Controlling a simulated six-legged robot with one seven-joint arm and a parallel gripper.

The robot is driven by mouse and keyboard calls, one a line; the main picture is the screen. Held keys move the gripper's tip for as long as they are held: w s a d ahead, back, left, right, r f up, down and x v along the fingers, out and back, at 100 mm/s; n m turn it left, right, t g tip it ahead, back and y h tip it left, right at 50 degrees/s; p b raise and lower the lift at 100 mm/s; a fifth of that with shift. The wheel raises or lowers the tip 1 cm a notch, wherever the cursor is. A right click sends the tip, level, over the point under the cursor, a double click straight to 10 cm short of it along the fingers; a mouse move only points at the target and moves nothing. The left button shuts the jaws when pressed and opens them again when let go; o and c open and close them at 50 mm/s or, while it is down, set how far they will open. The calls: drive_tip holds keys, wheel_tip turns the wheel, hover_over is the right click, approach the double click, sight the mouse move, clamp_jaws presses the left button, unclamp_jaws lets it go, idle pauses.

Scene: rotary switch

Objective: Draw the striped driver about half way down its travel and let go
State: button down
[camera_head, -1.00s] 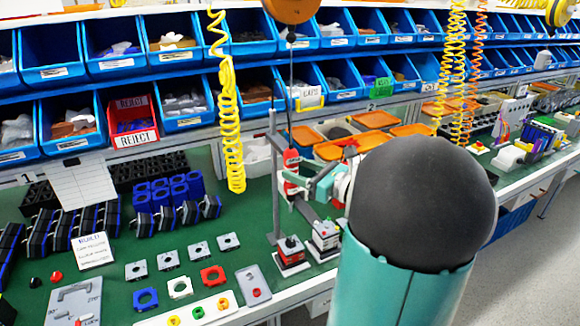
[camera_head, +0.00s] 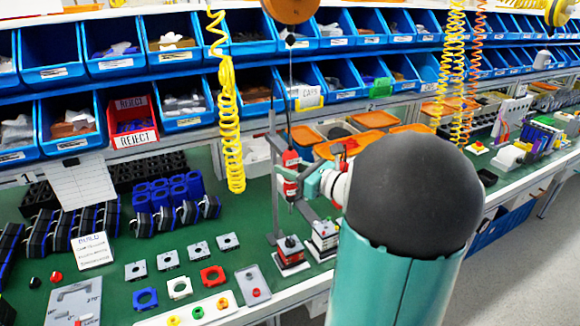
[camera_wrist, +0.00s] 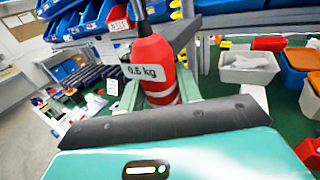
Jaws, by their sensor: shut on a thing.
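The striped driver (camera_head: 290,188) is red with pale and dark bands. It hangs upright below the overhead reel on a thin cable, above the fixtures on the green bench. My gripper (camera_head: 303,183) comes from the right and is shut on the driver's body.
A grey upright post (camera_head: 273,180) stands just left of the driver. A second fixture (camera_head: 325,238) is to the right on the bench. A coiled yellow hose (camera_head: 230,130) hangs to the left. Blue bins (camera_head: 180,105) line the shelves behind. A white box (camera_wrist: 248,68) shows in the wrist view.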

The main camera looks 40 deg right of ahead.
sight(291, 186)
wheel_tip(291, 186, down, 6)
drive_tip(key=shift+r, duration=0.15)
drive_tip(key=c, duration=1)
unclamp_jaws()
drive_tip(key=shift+s, duration=0.15)
drive_tip(key=v, duration=1.3)
drive_tip(key=shift+s, duration=0.3)
